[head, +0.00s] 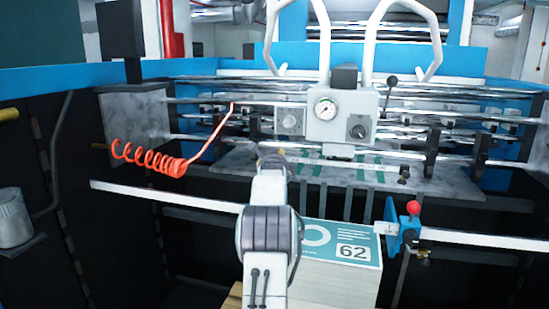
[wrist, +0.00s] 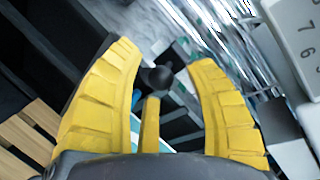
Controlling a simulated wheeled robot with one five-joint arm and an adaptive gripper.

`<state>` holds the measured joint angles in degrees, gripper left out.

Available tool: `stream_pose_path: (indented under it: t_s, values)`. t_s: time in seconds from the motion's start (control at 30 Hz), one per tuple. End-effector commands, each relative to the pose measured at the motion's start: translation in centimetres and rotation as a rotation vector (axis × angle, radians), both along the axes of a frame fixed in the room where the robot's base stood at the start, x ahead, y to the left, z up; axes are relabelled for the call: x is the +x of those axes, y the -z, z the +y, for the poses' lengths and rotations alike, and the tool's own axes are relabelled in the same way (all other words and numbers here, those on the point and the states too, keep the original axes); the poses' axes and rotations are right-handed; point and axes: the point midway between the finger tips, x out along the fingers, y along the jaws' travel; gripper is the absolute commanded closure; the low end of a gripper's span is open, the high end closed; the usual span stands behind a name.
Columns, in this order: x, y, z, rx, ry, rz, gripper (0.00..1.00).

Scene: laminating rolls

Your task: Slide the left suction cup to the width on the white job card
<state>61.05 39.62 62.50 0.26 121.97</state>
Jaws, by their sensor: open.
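A white job card (head: 353,252) marked 62 lies on the teal-and-white top sheet of a paper stack. My gripper (head: 268,152) reaches up to the feeder rails in the head view, left of the gauge box. In the wrist view its yellow fingers (wrist: 165,58) are spread. A round black knob (wrist: 158,78) shows between and beyond them; I cannot tell whether they touch it. The left suction cup cannot be made out for certain in the head view, where my arm covers that area. A small dark fitting (head: 404,173) sits at the right of the rail.
A grey gauge box (head: 341,116) with white hoses stands above the rails. An orange coiled hose (head: 150,158) hangs at left. A white bar (head: 480,238) crosses in front, with a blue, red-knobbed clamp (head: 405,230). A white panel with digits (wrist: 300,40) is close at right.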

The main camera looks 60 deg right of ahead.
Motion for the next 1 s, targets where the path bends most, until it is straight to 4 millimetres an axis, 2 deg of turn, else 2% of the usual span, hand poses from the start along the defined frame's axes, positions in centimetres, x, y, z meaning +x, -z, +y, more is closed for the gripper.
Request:
stream_pose_path:
  t_s: [0.2,0.57,0.6,1.0]
  values:
    - [0.49,0.23,-0.84,0.001,-0.001,0.000,0.51]
    - [0.57,0.35,-1.01,0.001,-0.001,0.000,0.51]
    - [0.57,0.35,-1.01,0.001,-0.001,0.000,0.48]
    - [0.56,0.32,-1.00,0.000,0.000,0.000,0.84]
